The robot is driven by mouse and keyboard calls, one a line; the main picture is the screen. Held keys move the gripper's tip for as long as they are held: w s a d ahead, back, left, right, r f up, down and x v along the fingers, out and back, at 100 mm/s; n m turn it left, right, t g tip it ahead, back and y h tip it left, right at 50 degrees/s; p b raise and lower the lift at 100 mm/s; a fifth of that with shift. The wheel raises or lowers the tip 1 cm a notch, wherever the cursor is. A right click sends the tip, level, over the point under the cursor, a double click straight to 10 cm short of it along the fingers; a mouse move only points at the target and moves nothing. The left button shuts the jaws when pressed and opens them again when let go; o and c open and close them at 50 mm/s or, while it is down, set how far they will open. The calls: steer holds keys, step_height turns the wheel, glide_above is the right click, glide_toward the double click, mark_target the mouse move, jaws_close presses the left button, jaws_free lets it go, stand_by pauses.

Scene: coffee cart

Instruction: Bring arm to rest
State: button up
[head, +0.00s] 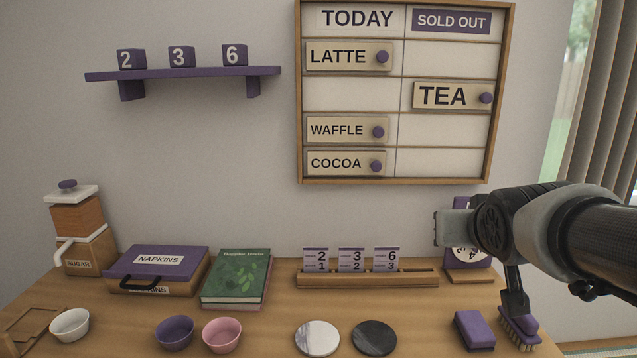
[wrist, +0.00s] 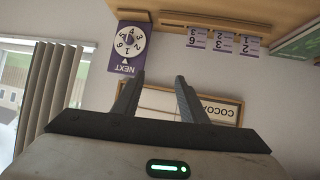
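My arm reaches in from the right side of the head view, with my gripper (head: 452,228) in front of the wall above the right part of the counter. In the wrist view my gripper (wrist: 158,95) has its two fingers spread apart with nothing between them. The wrist picture is upside down relative to the room. The fingers point toward the wall and the menu board (head: 400,95), whose lower edge shows beyond them. My gripper partly hides a purple dial stand (head: 462,204) in the head view; its numbered dial shows in the wrist view (wrist: 130,42).
The counter (head: 265,330) holds a card rack (head: 340,280), a napkin box (head: 158,265), books (head: 235,275), bowls (head: 174,332), two round coasters (head: 317,338), a purple sponge (head: 474,330) and a brush (head: 520,332) below my arm. A shelf (head: 185,74) with number blocks is on the wall.

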steer(key=s+a+f+n+g+y, duration=0.1)
steer(key=s+a+f+g, duration=0.3)
steer(key=s, duration=0.4)
steer(key=s+a+f+n+g+y, duration=0.1)
steer(key=s+a+f, duration=0.35)
steer(key=s, duration=0.35)
step_height(320, 180, up, 20)
steer(key=s+a+g+p, duration=0.1)
steer(key=p, duration=1.9)
steer(key=shift+s+a, duration=0.15)
steer(key=shift+s, duration=0.15)
